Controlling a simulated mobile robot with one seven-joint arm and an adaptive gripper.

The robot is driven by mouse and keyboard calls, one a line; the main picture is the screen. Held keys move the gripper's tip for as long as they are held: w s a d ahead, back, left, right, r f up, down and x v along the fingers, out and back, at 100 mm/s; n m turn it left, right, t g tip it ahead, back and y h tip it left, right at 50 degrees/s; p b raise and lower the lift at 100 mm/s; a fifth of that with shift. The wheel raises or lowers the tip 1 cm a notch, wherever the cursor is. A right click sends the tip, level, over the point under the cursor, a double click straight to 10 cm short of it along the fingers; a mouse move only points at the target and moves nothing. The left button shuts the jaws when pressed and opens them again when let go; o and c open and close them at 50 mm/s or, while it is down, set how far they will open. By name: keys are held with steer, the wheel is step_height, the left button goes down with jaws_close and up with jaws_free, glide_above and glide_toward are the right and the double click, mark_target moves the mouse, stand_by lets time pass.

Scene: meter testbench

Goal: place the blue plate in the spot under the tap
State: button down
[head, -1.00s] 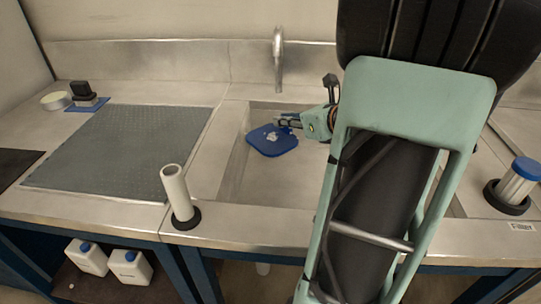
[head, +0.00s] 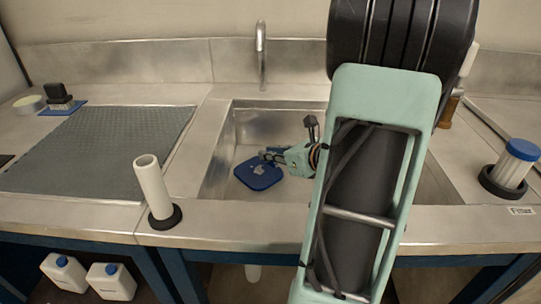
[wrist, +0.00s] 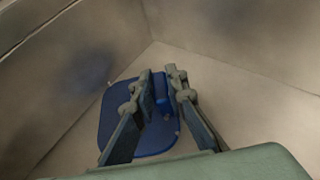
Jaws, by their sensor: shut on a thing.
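The blue plate (head: 257,177) is a flat, rounded square with pale marks on top, low inside the left part of the sink. My gripper (head: 267,155) is at its upper right side, with the arm reaching in from the right. In the wrist view my gripper (wrist: 162,82) is shut on a raised blue part of the plate (wrist: 112,122), and the plate spreads beneath the fingers. I cannot tell whether the plate touches the sink floor. The tap (head: 261,52) rises behind the sink's back edge, above and behind the plate.
The metal sink (head: 215,165) has upright walls around the plate; my arm hides much of its right part. A white tube (head: 152,185) stands at the front left, and a blue-capped filter (head: 515,165) at the right. A grey mat (head: 100,150) lies left.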

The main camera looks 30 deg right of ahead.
steer(key=c, duration=1.9)
jaws_free()
steer(key=shift+f, duration=0.1)
steer(key=shift+c, duration=0.2)
steer(key=shift+r, duration=0.3)
steer(key=p+v, duration=0.4)
steer(key=v, duration=0.8)
steer(key=shift+f, duration=0.2)
